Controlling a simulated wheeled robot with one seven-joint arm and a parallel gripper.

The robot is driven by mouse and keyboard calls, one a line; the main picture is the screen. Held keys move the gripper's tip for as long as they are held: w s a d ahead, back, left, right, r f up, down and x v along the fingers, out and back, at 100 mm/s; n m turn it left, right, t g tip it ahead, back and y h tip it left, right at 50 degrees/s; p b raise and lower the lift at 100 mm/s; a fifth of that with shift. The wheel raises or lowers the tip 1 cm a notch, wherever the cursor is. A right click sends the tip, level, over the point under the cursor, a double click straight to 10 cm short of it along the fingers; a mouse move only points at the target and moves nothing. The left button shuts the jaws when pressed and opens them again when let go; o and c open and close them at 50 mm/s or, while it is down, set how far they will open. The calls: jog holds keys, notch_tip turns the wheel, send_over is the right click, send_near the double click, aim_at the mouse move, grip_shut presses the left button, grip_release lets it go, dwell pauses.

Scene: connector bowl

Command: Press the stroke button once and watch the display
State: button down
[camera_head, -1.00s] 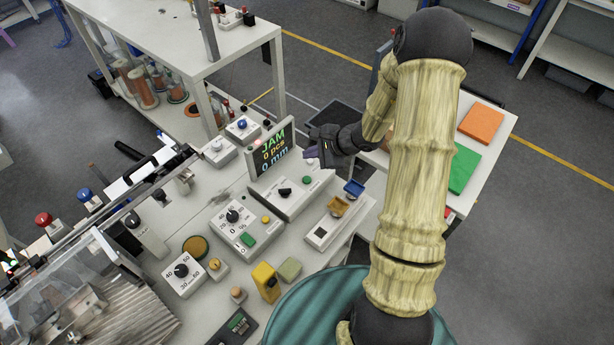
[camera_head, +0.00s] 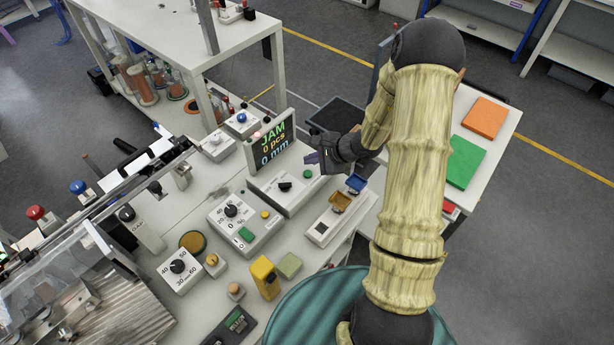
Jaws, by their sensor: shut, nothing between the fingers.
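The display (camera_head: 270,143) stands upright at the back of the bench and reads "JAM", "0 pcs", "0 mm". In front of it is a pale box (camera_head: 286,192) with a black knob (camera_head: 285,187) and a small green button (camera_head: 307,173). I cannot read which is the stroke button. My gripper (camera_head: 313,159) is shut and empty, just right of the display, near the green button on the knob box. I see no clear contact.
A yellow block (camera_head: 265,278) stands near the front. A second dial box (camera_head: 178,268) and a clear-covered machine (camera_head: 65,285) lie left.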

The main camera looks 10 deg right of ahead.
aim_at(311, 175)
jog(key=shift+f+b, duration=1.45)
jog(key=shift+f, duration=0.05)
jog(key=shift+f+b, duration=0.9)
jog(key=shift+b, duration=0.65)
dwell(1.7)
jog(key=shift+r, duration=0.15)
jog(key=shift+r+p, duration=0.45)
jog(key=shift+r, duration=0.4)
jog(key=shift+r, duration=0.1)
jog(key=shift+r+p, duration=1.45)
jog(key=shift+r, duration=0.95)
